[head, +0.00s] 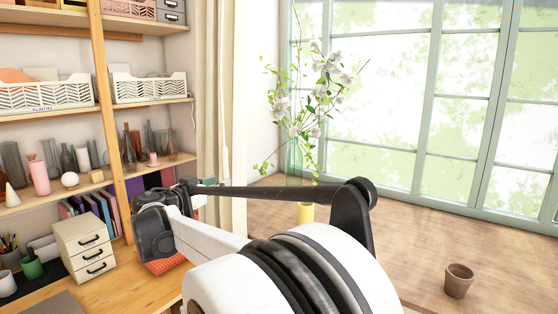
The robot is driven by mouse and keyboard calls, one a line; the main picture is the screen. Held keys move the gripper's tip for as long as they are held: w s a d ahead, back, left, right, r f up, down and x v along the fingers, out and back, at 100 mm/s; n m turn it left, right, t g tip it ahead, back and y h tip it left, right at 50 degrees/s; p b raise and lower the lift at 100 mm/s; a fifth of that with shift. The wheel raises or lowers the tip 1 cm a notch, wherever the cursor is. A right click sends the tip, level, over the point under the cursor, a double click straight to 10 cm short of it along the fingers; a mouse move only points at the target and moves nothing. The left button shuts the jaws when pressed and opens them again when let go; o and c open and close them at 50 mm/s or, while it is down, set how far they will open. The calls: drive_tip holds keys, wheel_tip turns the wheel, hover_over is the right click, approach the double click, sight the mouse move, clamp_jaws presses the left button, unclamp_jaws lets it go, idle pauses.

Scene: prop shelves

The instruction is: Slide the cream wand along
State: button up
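A thin cream wand (223,130) hangs upright in front of the beige curtain (207,90), near the curtain's right edge. Its lower end is around the height of the middle shelf, above my arm. My gripper (158,228) is dark and sits lower and to the left, over the wooden desk and in front of the shelves. It appears apart from the wand. Its fingers are not clear, partly hidden by my own arm, so I cannot tell whether it is open or shut.
Wooden shelves (110,120) with white baskets (150,88), vases and books fill the left. A cream drawer box (85,248) stands on the desk (120,280). An orange item (165,264) lies below my gripper. A flower vase (294,160) and brown pot (458,281) are at right.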

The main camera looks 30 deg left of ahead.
approach(224, 172)
drive_tip(key=shift+t+y, duration=0.3)
drive_tip(key=w+p, duration=0.1)
drive_tip(key=w, duration=0.2)
drive_tip(key=w+p, duration=0.1)
drive_tip(key=w, duration=0.3)
drive_tip(key=w+p, duration=0.2)
drive_tip(key=w, duration=0.2)
drive_tip(key=shift+a+f, duration=0.25)
drive_tip(key=shift+f, duration=0.1)
clamp_jaws()
